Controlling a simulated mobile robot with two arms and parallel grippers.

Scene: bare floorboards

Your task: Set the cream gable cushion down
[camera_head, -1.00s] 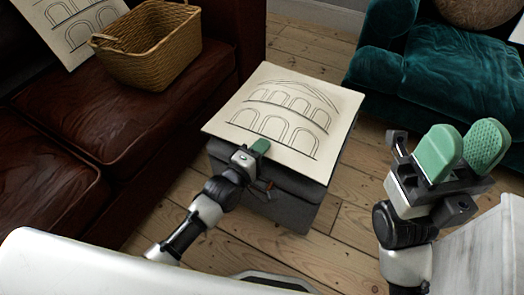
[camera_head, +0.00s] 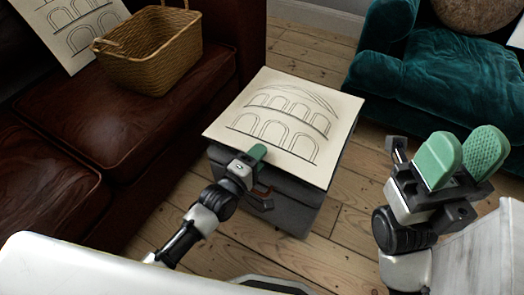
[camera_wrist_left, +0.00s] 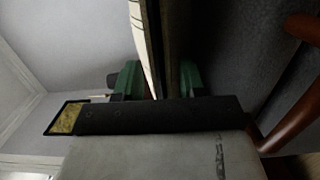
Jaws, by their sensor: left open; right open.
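The cream gable cushion (camera_head: 285,118), printed with dark arches, lies about flat over the top of a grey ottoman (camera_head: 290,210), its near edge overhanging. My left gripper (camera_head: 257,154) is at the cushion's near-left edge, one green finger showing above it. In the left wrist view the open fingers (camera_wrist_left: 160,82) stand on either side of the cushion's edge (camera_wrist_left: 152,45); contact with the fingers is unclear. My right gripper (camera_head: 464,155) is open and empty, raised at the right, away from the cushion.
A brown leather sofa (camera_head: 150,130) on the left holds a wicker basket (camera_head: 150,55) and another arch-printed cream panel (camera_head: 75,30). A teal velvet armchair (camera_head: 430,75) stands at back right. Bare floorboards (camera_head: 300,50) show behind and right of the ottoman.

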